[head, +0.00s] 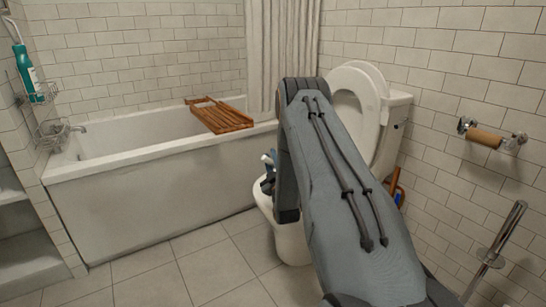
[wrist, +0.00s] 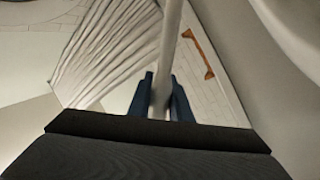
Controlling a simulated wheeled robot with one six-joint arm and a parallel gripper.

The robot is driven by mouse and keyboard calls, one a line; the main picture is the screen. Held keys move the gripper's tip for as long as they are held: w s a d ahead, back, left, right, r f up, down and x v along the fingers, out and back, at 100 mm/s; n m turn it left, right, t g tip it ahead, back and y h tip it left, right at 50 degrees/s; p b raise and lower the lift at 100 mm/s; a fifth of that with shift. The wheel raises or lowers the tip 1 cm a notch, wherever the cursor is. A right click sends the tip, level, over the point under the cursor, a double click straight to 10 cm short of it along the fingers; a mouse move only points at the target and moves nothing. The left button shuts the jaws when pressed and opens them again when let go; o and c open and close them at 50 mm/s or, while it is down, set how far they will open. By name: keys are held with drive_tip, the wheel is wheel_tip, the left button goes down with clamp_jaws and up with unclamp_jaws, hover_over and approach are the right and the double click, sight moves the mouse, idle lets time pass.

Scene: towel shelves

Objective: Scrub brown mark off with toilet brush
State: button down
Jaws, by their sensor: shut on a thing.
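My gripper (head: 268,172) is over the front of the toilet bowl in the head view, partly hidden behind my arm. In the wrist view its dark blue fingers (wrist: 160,98) are shut on a pale, straight rod (wrist: 170,45), which looks like the toilet brush handle. The brush head is out of view. The white toilet (head: 291,238) stands with its lid and seat (head: 357,100) raised. My arm covers much of the bowl. The brown mark is not visible in either view.
A bathtub (head: 150,215) with a wooden rack (head: 222,116) stands behind at left. A metal stand (head: 492,256) and a roll holder (head: 483,136) are at right. An orange-brown object (wrist: 198,52) shows in the wrist view. The floor (head: 205,270) at left is clear.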

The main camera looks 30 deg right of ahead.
drive_tip(key=shift+s+p, duration=0.6)
drive_tip(key=shift+p, duration=0.55)
idle(2.2)
drive_tip(key=shift+r, duration=0.1)
drive_tip(key=shift+s+a+r+p, duration=0.1)
drive_tip(key=shift+a+r+p, duration=1.85)
drive_tip(key=shift+a, duration=0.25)
drive_tip(key=shift+a+r, duration=0.1)
drive_tip(key=shift+r, duration=0.05)
